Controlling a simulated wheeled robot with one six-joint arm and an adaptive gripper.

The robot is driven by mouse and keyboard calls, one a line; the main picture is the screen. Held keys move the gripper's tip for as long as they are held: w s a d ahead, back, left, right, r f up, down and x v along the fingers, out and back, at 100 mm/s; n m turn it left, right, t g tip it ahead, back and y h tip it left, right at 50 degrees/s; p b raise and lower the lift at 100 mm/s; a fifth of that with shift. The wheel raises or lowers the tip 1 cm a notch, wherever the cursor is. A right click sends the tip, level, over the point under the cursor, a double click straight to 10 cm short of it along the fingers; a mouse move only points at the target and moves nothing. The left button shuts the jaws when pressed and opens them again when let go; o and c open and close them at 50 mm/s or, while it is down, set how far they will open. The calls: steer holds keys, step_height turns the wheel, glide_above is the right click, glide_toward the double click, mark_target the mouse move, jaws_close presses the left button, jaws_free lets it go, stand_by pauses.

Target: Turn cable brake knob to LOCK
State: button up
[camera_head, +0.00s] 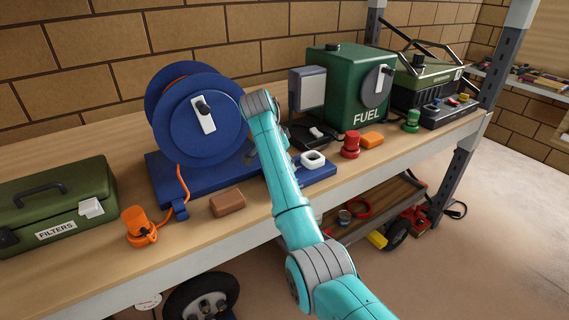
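A blue cable reel (172,118) stands on the bench, with an orange cable running down its front. On its drum face is a white plate (207,122) with a small black knob or handle (201,105). I cannot tell whether this is the cable brake knob, and no LOCK marking is readable. The reel's blue base (165,178) extends right, behind my arm. My teal arm reaches up in front of the reel's right edge. My gripper cannot be made out; the wrist appears to hide it.
A green FILTERS box (50,205), an orange fitting (138,226) and a brown block (228,202) sit along the bench front. A green FUEL can (342,75), a red fitting (350,146) and an orange block (372,139) stand right of my arm.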

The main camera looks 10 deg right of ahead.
steer(key=shift+m+g, duration=0.3)
steer(key=shift+m, duration=0.6)
steer(key=o, duration=1.2)
steer(key=shift+c, duration=0.2)
